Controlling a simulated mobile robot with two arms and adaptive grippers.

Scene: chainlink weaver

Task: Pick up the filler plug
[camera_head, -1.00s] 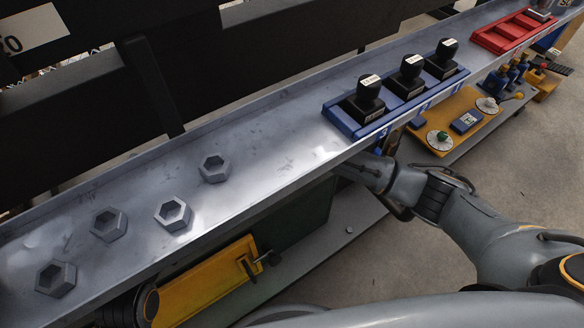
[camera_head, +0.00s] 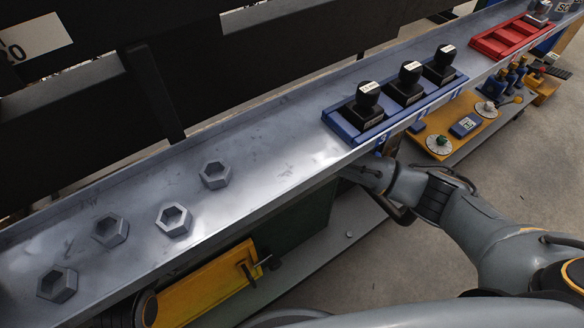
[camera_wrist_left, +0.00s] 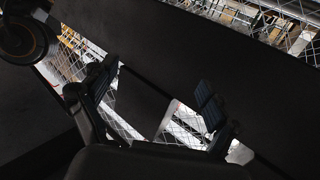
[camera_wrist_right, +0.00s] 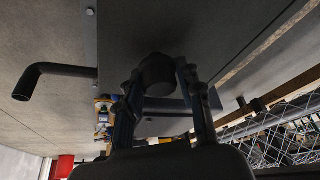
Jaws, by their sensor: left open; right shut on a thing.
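A dark, round, plug-like piece (camera_wrist_right: 157,72) sits between the fingertips of my right gripper (camera_wrist_right: 160,88) in the right wrist view. My right gripper is shut on it; I take it to be the filler plug. In the head view my right arm reaches in from the right, and its gripper end is hidden below the front edge of the metal shelf (camera_head: 262,150). My left gripper (camera_wrist_left: 155,92) is open and empty in the left wrist view, its two fingers wide apart. I cannot make it out in the head view.
Several grey hex nuts (camera_head: 174,219) lie on the shelf's left part. A blue tray (camera_head: 345,128) holds three black-knobbed pieces. A red tray (camera_head: 487,45) stands farther right. In the right wrist view, a bent dark bar (camera_wrist_right: 60,70) sticks out left of my gripper.

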